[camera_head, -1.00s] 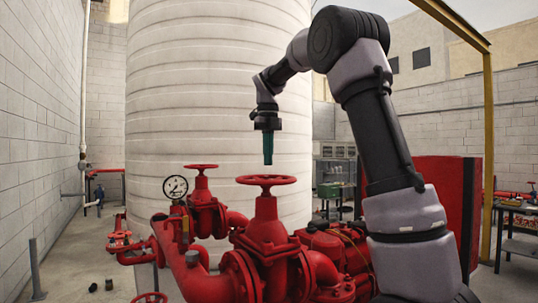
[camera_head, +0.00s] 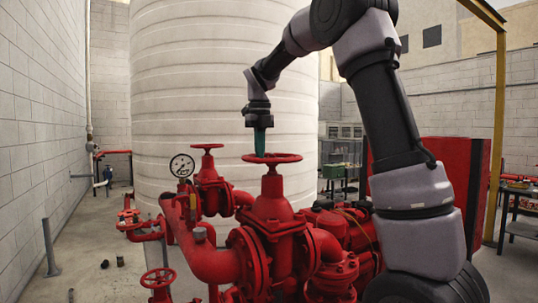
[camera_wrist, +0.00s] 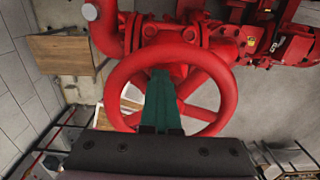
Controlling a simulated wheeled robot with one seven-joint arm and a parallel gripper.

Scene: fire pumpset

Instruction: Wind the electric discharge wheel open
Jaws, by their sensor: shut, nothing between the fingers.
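A red handwheel (camera_head: 272,158) sits level on top of a large red valve (camera_head: 272,208), and my gripper (camera_head: 260,152) is at it. The green fingers point down and are shut with nothing between them. In the head view their tips end at the left part of the wheel's rim. In the wrist view the fingers (camera_wrist: 161,100) overlap the wheel (camera_wrist: 228,92), across its middle and spokes. I cannot tell whether they touch it or how deep they reach. A second red handwheel (camera_head: 207,146) stands further back left. No label shows which is the electric discharge wheel.
A pressure gauge (camera_head: 182,165) stands left of the rear valve. A smaller red handwheel (camera_head: 158,278) is low at the front left. Red pipes surround the valves, and a white ribbed tank (camera_head: 170,80) rises behind. A red cabinet (camera_head: 465,190) stands right. Floor at left is mostly clear.

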